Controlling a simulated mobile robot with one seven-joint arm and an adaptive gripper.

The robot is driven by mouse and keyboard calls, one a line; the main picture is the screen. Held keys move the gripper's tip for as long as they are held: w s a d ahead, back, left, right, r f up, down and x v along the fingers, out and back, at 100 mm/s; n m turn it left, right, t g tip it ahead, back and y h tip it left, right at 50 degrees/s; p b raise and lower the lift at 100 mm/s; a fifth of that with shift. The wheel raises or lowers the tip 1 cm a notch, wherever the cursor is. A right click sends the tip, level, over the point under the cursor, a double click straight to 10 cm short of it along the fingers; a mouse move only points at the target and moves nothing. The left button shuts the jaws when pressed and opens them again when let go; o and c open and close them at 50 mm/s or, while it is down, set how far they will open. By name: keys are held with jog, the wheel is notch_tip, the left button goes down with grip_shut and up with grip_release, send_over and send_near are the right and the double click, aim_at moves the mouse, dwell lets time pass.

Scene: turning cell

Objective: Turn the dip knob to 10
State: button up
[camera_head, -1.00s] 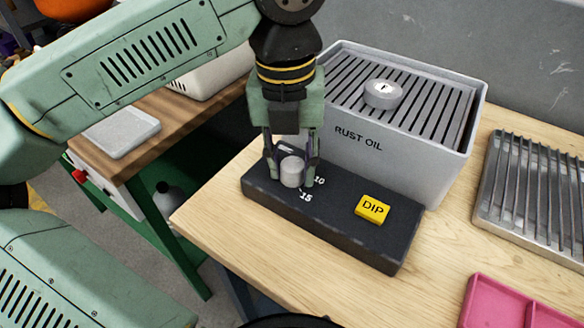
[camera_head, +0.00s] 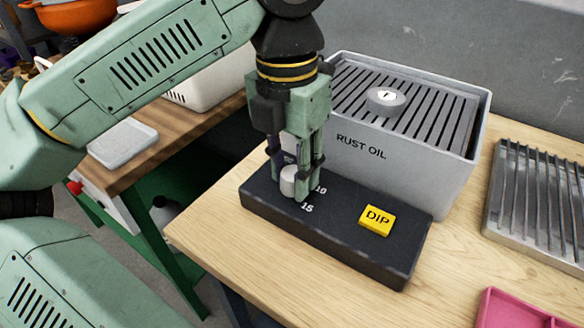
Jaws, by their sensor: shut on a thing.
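The dip knob (camera_head: 288,182) is a small pale grey cylinder on the black control box (camera_head: 340,250). My gripper (camera_head: 294,180) points down over the box and is shut on the knob, with a finger on either side. The printed marks 10 and 15 show to the right of the knob. Any mark further left, and the knob's pointer, are hidden by my fingers, so I cannot tell the setting. A yellow DIP button (camera_head: 377,220) sits on the box to the right.
The grey RUST OIL tank (camera_head: 400,165) with a slatted lid stands right behind the box. A metal rack (camera_head: 535,205) and a pink tray (camera_head: 510,310) lie at the right. Bare wooden bench (camera_head: 455,265) lies between them and the box.

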aim_at(289, 171)
dwell(0.3)
jog(key=o, duration=1.2)
jog(key=shift+r, duration=0.1)
jog(key=r, duration=1.2)
jog(key=shift+w+a, duration=0.15)
jog(key=shift+a, duration=0.05)
jog(key=shift+f, duration=0.1)
